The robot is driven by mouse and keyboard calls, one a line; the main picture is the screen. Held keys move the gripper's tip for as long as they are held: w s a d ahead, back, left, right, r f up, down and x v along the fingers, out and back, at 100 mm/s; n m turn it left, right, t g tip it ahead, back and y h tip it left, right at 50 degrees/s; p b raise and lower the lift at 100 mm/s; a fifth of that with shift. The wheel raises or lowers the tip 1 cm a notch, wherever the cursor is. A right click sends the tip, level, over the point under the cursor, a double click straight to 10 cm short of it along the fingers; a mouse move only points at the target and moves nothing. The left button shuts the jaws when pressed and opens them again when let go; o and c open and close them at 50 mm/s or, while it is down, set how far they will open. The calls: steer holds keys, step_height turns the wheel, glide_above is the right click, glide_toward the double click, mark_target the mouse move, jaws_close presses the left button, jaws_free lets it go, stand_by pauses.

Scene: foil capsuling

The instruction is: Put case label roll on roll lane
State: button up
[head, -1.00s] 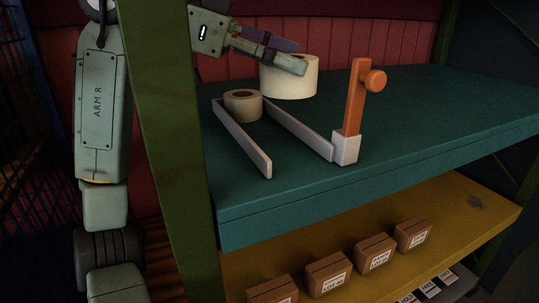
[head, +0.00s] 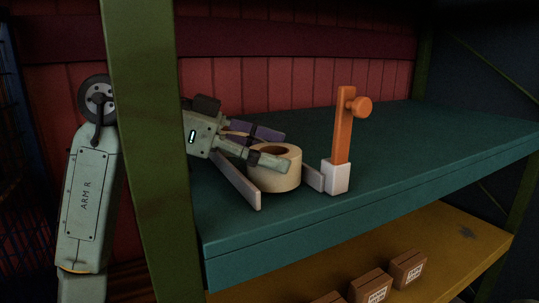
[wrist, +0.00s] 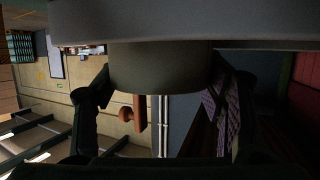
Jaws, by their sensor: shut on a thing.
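A large cream label roll (head: 280,180), with its hole facing up, is held between the fingers of my gripper (head: 284,150). The gripper is shut on its sides. The roll is at the front of the roll lane, between its left rail (head: 240,188) and its right rail (head: 315,179). I cannot tell whether its underside touches the shelf. The smaller roll is hidden or nearly hidden behind my gripper. In the wrist view, a dark rounded body fills the space between the fingers.
An orange post with a round knob (head: 343,125) stands in a white block (head: 337,177) just right of the held roll. The teal shelf (head: 430,135) is clear to the right. A green upright (head: 143,150) stands at left. Brown boxes (head: 371,286) sit on the yellow shelf below.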

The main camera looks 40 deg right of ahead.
steer(key=shift+f, duration=0.4)
steer(key=shift+f, duration=0.2)
steer(key=o, duration=1.4)
steer(key=shift+r, duration=0.25)
steer(key=b+v, duration=0.1)
steer(key=v, duration=1.1)
